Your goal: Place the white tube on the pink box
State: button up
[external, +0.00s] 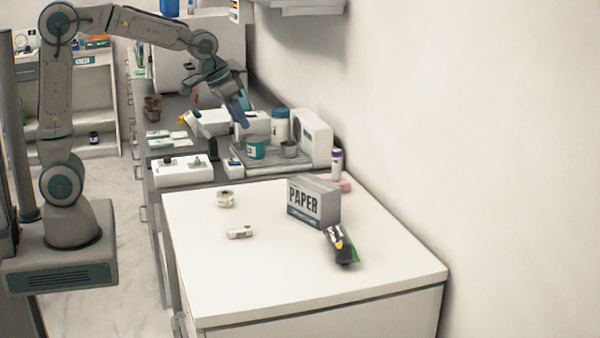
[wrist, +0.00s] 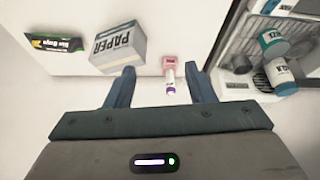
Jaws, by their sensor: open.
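The white tube (external: 337,165) has a purple cap and stands upright at the small pink box (external: 345,187) by the wall, behind the paper box. In the wrist view the tube (wrist: 171,80) meets the pink box (wrist: 169,61), its purple cap towards me. I cannot tell whether it rests on the box or just beside it. My gripper (external: 240,113) is open and empty, raised over the far counter, apart from the tube. In the wrist view, tube and pink box appear between the two fingers of my gripper (wrist: 160,68).
A small white item (external: 240,232) and a roll (external: 225,198) lie to the left. The far counter holds a green-labelled jar (external: 257,149), a metal cup (external: 289,149) and several devices.

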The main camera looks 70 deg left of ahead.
jog(key=s+d+f, duration=0.1)
jog(key=s+f, duration=0.1)
jog(key=s, duration=0.9)
jog(key=s+d+f+m+g, duration=0.1)
jog(key=s+f, duration=0.2)
jog(key=s, duration=0.9)
jog(key=shift+d, duration=0.25)
jog(key=shift+s, duration=0.1)
